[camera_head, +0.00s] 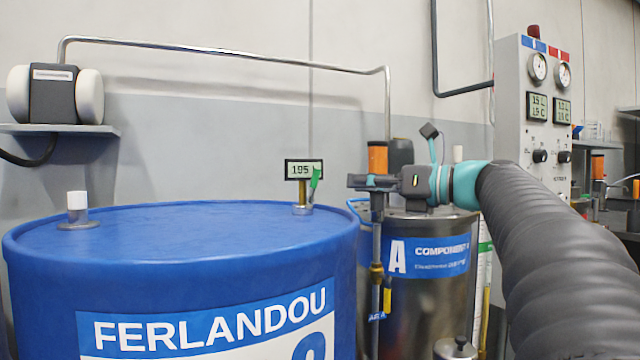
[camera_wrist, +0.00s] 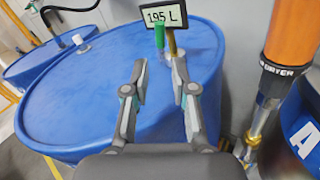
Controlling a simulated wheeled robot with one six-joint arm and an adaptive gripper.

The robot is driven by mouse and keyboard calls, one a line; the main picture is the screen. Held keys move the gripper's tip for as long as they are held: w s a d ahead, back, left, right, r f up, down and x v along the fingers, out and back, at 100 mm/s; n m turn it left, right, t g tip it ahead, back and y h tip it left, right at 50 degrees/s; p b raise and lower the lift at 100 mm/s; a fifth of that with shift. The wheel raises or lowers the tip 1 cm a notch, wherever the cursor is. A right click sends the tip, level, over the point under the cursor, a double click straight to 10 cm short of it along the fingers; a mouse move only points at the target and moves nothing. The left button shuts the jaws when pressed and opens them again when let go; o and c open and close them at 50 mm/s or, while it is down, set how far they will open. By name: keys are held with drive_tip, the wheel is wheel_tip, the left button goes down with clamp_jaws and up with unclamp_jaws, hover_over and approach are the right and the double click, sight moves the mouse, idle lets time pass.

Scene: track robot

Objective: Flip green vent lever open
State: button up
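The green vent lever (camera_head: 315,178) stands near upright, slightly tilted, on a brass fitting (camera_head: 303,194) at the right rear of the blue drum's top (camera_head: 180,228). In the wrist view the green lever (camera_wrist: 159,36) shows just beyond the fingertips, beside the brass stem (camera_wrist: 171,44). My gripper (camera_head: 352,181) is to the right of the lever in the head view, pointing left. In the wrist view my gripper (camera_wrist: 160,70) is open, its two fingers apart with nothing between them. The lever appears apart from both fingers.
A display reading 195 L (camera_head: 303,169) sits right behind the lever. An orange-topped dryer (camera_wrist: 292,36) stands close on the right in the wrist view. A steel Component A tank (camera_head: 425,290) is behind my arm. A white cap (camera_head: 77,203) is on the drum's left.

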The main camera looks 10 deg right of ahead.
sight(314, 184)
drive_tip(key=x, duration=0.9)
clamp_jaws()
